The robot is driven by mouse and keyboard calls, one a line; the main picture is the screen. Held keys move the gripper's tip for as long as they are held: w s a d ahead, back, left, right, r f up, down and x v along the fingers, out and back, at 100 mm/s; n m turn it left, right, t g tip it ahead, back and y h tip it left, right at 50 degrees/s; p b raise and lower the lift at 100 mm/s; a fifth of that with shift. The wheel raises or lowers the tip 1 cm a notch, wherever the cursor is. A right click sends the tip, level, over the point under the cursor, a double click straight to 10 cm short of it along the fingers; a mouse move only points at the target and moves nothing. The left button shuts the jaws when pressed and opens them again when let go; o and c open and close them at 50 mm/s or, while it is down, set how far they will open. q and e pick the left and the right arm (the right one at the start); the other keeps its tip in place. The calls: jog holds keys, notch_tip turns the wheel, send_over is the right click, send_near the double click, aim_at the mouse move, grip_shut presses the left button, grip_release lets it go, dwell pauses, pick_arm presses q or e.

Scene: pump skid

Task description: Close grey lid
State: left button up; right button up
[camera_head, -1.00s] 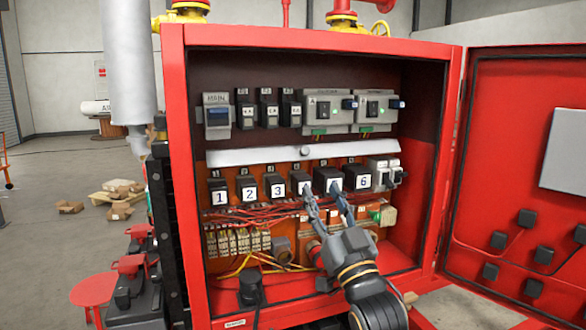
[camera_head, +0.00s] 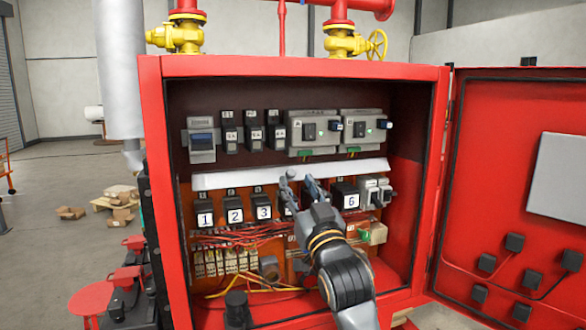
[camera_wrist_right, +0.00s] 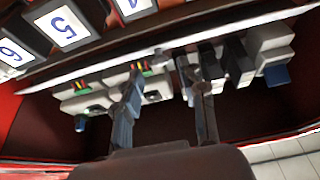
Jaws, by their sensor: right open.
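The grey lid (camera_head: 235,180) is a long light strip across the middle of the red cabinet, sloping out above the row of numbered black blocks. My right gripper (camera_head: 298,188) is open, its fingertips overlapping the lid's lower edge near the middle. Its fingers hide part of the blocks behind. I cannot tell whether the fingers touch the lid. My left gripper is not in view.
Switches (camera_head: 200,140) and two grey modules (camera_head: 362,130) sit above the lid. Numbered blocks (camera_head: 235,213) and loose red wires (camera_head: 225,234) lie below. The cabinet's red door (camera_head: 500,200) stands open at the right.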

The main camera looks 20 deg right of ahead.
aim_at(292, 174)
jog(key=x, duration=0.2)
jog(key=shift+w+r+p, duration=0.2)
jog(key=shift+p, duration=0.1)
jog(key=shift+w+a+r, duration=0.1)
jog(key=shift+w, duration=0.4)
